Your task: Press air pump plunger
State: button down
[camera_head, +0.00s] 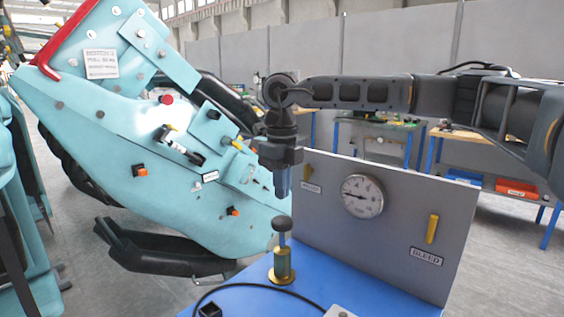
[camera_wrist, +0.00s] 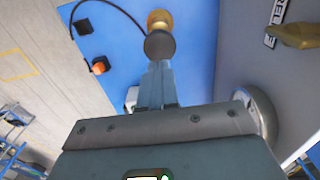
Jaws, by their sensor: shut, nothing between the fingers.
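A grey panel (camera_head: 400,215) with a pressure gauge (camera_head: 362,196) and yellow levers (camera_head: 432,229) stands right behind the pump. A large teal coaster car (camera_head: 110,130) leans at the left. A black hose (camera_head: 240,287) and an orange button (camera_wrist: 100,65) are on the bench.

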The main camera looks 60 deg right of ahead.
aim_at(282, 219)
jog(key=shift+f+p, duration=0.6)
jog(key=shift+f, duration=2.05)
notch_tip(282, 219, down, 6)
jog(key=b, duration=0.6)
jog(key=shift+r, duration=0.1)
